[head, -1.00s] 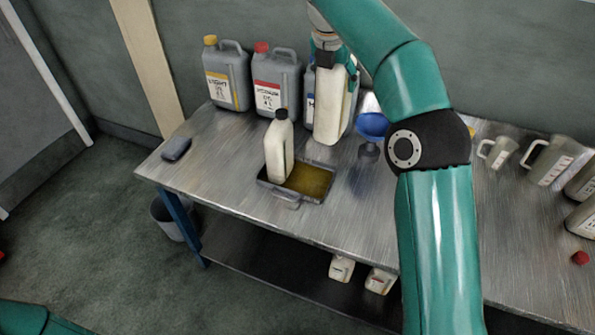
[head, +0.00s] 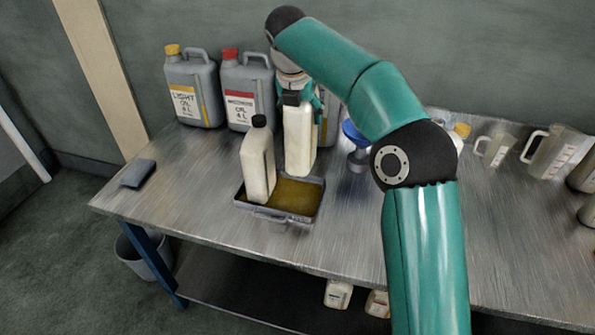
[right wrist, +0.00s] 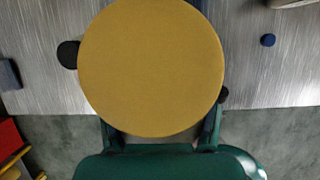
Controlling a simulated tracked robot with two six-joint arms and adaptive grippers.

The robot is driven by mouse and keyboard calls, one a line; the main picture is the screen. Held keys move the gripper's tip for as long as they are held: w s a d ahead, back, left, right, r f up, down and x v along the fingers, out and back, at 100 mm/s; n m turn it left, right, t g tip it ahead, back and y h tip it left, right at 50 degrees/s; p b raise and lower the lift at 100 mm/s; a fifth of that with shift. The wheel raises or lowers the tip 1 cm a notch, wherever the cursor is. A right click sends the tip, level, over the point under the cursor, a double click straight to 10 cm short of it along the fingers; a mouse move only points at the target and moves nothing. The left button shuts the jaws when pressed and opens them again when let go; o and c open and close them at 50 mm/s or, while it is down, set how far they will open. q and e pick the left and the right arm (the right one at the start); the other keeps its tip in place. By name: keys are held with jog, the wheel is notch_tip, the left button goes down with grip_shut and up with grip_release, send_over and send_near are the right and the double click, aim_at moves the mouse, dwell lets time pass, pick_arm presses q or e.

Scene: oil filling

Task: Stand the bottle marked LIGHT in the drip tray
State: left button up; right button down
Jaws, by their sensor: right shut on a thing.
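My right gripper (head: 299,90) is shut on the top of a pale bottle (head: 299,140), which hangs upright at the back edge of the drip tray (head: 262,214). Its label is not readable. In the right wrist view a large yellow cap (right wrist: 150,68) lies between my fingers and hides the bottle below. I cannot tell whether the bottle's base is above the tray or behind it. The tray holds brown oil. A second pale bottle (head: 258,165) with a black cap stands upright in the tray's left part. My left gripper is out of view.
Grey jugs with yellow (head: 192,92) and red (head: 247,92) caps stand along the wall; the yellow-capped one reads LIGHT. A blue funnel (head: 355,134) stands right of the held bottle. A dark cloth (head: 138,173) lies left. Measuring jugs (head: 555,153) stand far right. The table's front is clear.

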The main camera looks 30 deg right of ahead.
aim_at(294, 131)
notch_tip(294, 131, down, 9)
jog(key=shift+r+b, duration=0.1)
jog(key=shift+b, duration=0.9)
jog(key=shift+f+b, duration=0.4)
jog(key=shift+f, duration=2.2)
jog(key=shift+c, duration=0.5)
grip_release()
jog(key=shift+f, duration=0.15)
jog(key=shift+a+r, duration=0.1)
jog(key=shift+r, duration=0.1)
jog(key=p+v, duration=0.1)
jog(key=v, duration=1)
jog(key=shift+s+r, duration=0.1)
jog(key=shift+r, duration=0.25)
